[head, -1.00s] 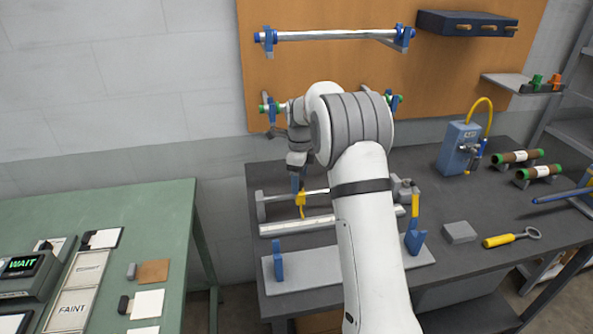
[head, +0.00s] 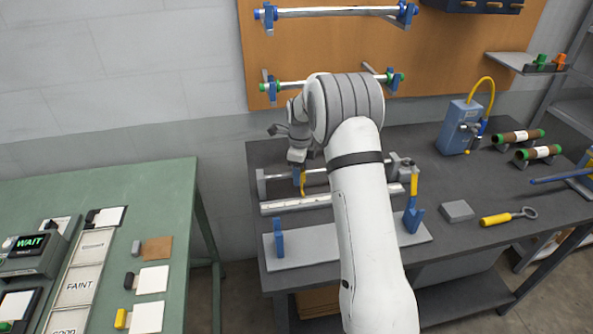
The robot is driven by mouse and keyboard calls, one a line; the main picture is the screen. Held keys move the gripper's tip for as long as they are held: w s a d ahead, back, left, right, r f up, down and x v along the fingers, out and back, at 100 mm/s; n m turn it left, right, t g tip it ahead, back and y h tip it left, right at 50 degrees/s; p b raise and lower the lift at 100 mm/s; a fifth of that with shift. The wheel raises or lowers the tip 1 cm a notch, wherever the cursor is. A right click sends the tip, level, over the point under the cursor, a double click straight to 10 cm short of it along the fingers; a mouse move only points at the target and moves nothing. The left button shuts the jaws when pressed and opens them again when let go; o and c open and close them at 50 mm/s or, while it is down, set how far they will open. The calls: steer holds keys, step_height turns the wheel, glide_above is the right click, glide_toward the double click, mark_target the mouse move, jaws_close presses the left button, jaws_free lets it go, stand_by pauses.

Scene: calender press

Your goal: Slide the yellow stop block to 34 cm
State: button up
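The yellow stop block (head: 303,186) sits on a silver rod held between grey end brackets on the dark bench. Only a narrow yellow part shows, close under my gripper (head: 299,178). A pale scale strip (head: 280,207) lies along the front of the rod. Its marks are too small to read, and my arm covers part of the rod and strip.
In front is a grey plate (head: 325,240) with blue uprights. To the right are a grey block (head: 458,210), a yellow-handled tool (head: 508,217) and a blue pump-like unit (head: 461,127). A green table (head: 160,215) stands left. Rollers hang on the board behind.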

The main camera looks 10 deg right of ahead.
steer(key=c, duration=0.7)
steer(key=shift+o, duration=0.2)
steer(key=shift+w+d+r, duration=0.1)
steer(key=shift+d, duration=5.95)
steer(key=shift+d+p, duration=0.3)
steer(key=shift+d, duration=5.1)
steer(key=o, duration=1.2)
steer(key=shift+c, duration=0.2)
